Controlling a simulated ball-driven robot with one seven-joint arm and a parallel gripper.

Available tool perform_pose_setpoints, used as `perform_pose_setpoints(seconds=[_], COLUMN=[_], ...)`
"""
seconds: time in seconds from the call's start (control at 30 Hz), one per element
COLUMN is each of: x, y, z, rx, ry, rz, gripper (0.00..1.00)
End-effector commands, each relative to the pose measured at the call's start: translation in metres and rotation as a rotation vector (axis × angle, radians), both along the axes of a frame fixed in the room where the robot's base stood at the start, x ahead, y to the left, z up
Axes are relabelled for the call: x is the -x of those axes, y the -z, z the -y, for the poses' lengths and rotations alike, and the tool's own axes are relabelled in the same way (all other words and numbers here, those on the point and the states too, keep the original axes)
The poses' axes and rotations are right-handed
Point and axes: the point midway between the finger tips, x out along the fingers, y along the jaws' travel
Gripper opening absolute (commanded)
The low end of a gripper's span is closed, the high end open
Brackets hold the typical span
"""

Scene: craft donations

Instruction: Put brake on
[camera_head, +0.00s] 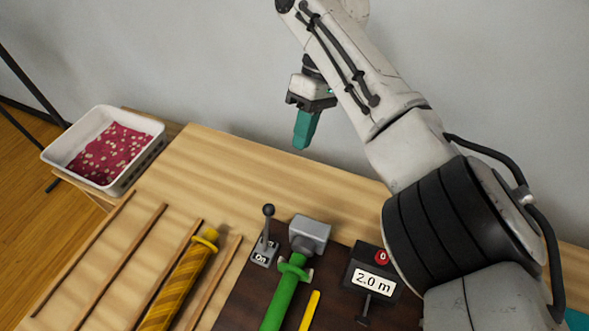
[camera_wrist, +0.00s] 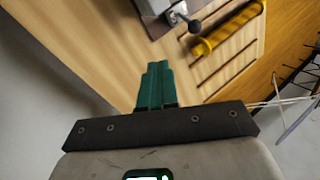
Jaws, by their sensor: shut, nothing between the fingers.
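A small lever with a dark ball knob (camera_head: 268,211) stands on a grey plate labelled "On" (camera_head: 262,257), at the back left of a dark board. The lever looks roughly upright, and its knob also shows near the top of the wrist view (camera_wrist: 193,25). I cannot tell from the label whether the brake is on. My gripper (camera_head: 302,144) has teal fingers, shut and empty, pointing down above the back of the table. It is above and behind the lever, well apart from it. The shut fingers also show in the wrist view (camera_wrist: 156,68).
Beside the lever are a grey block (camera_head: 311,232), a green roll (camera_head: 284,297), a yellow strip (camera_head: 310,311) and a counter box reading "2.0 m" (camera_head: 373,283). A yellow striped roll (camera_head: 178,285) lies between wooden rails. A white bin (camera_head: 112,187) holds red cloth. The table's back is clear.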

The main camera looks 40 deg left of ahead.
Motion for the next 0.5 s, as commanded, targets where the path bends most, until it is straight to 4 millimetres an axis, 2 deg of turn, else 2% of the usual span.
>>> perform_pose_setpoints(seconds=[0.17,0.5], x=[0.006,0.034], y=[0.013,0.066], z=[0.001,0.003], rx=[0.0,0.001], ry=[-0.001,0.001], rz=[-0.003,-0.003], gripper=[0.0,0.0])
